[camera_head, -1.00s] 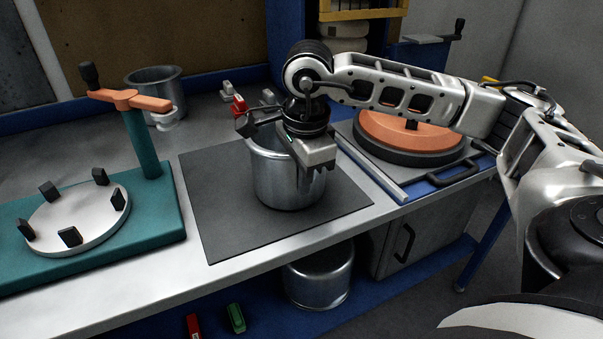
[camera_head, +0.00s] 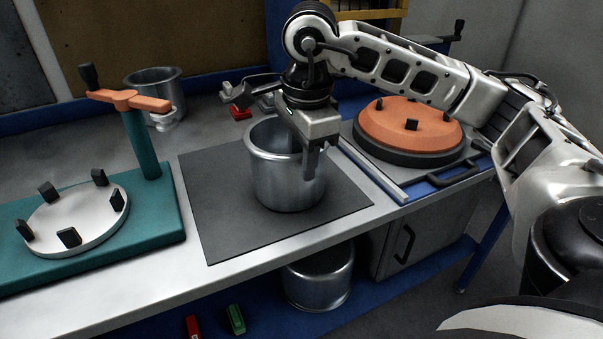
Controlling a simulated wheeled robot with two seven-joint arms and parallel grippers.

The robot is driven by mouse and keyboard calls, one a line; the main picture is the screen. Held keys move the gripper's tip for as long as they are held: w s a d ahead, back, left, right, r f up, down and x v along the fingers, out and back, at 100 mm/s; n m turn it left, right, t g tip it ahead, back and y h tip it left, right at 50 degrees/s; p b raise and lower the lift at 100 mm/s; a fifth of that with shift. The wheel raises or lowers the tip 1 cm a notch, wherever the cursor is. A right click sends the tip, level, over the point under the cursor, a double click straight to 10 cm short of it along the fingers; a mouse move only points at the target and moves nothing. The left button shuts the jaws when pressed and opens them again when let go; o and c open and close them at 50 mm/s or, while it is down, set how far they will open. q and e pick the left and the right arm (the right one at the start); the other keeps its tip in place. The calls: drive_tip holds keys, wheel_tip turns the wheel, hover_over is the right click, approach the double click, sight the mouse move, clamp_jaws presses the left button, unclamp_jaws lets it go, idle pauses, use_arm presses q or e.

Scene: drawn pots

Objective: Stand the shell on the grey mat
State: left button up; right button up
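The shell (camera_head: 284,182) is an open, silvery metal pot. My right gripper (camera_head: 314,168) points down at the right side of the shell's rim, and one finger shows in front of the wall there. Whether the fingers touch the wall, and how far apart they are, I cannot tell. My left gripper is not in view.
A teal stand (camera_head: 158,205) with a white clamp disc (camera_head: 78,220) is at the left. A second metal pot (camera_head: 153,80) stands behind. An orange-topped round fixture (camera_head: 412,132) is at the right. Another pot (camera_head: 318,280) sits on the shelf below.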

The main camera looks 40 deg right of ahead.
wheel_tip(320, 180, up, 7)
drive_tip(key=shift+s+r+p, duration=0.2)
drive_tip(key=shift+s+p, duration=0.1)
drive_tip(key=shift+s, duration=0.1)
drive_tip(key=shift+a, duration=0.1)
